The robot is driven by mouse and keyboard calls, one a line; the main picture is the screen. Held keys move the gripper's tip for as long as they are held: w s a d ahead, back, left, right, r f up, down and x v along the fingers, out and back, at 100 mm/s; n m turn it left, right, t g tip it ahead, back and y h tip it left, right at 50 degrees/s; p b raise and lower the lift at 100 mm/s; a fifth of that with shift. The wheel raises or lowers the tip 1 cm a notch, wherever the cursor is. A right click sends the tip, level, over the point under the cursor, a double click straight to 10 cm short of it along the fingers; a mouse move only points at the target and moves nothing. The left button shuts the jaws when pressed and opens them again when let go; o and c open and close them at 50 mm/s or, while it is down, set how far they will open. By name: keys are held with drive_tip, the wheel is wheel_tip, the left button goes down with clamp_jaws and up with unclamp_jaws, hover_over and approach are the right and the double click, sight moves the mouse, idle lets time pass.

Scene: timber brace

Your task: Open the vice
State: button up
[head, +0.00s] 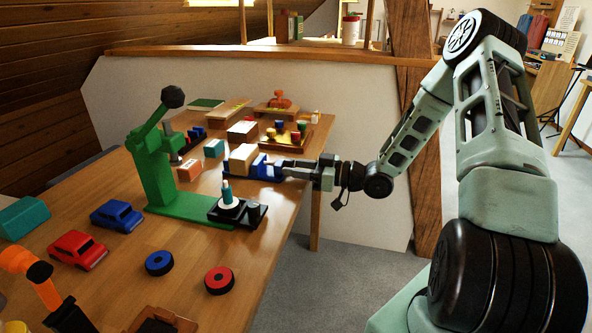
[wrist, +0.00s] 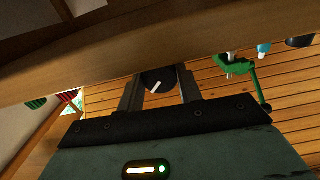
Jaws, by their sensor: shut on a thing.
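The blue vice (head: 262,168) stands near the right edge of the workbench in the head view. A pale wooden block (head: 242,156) sits at its left side; I cannot tell whether the jaws touch it. My gripper (head: 288,172) reaches in from the right, level with the vice's right end. In the wrist view, my gripper (wrist: 158,88) has its two fingers on either side of a dark round knob (wrist: 157,79) with a pale mark, and is shut on it. The vice body is largely hidden in the wrist view.
A green drill press (head: 152,168) stands left of the vice. A black tray with a teal-tipped bottle (head: 227,190) lies in front. Toy cars, including a red one (head: 77,250), and wheels lie nearer. Trays and blocks fill the back. Open floor lies right of the bench (head: 200,265).

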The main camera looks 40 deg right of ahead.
drive_tip(key=shift+n+b, duration=0.85)
drive_tip(key=shift+n, duration=0.95)
drive_tip(key=o, duration=1)
drive_tip(key=shift+d, duration=0.1)
drive_tip(key=p+v, duration=0.1)
drive_tip(key=v, duration=1.6)
drive_tip(key=shift+s, duration=0.2)
drive_tip(key=shift+d, duration=0.1)
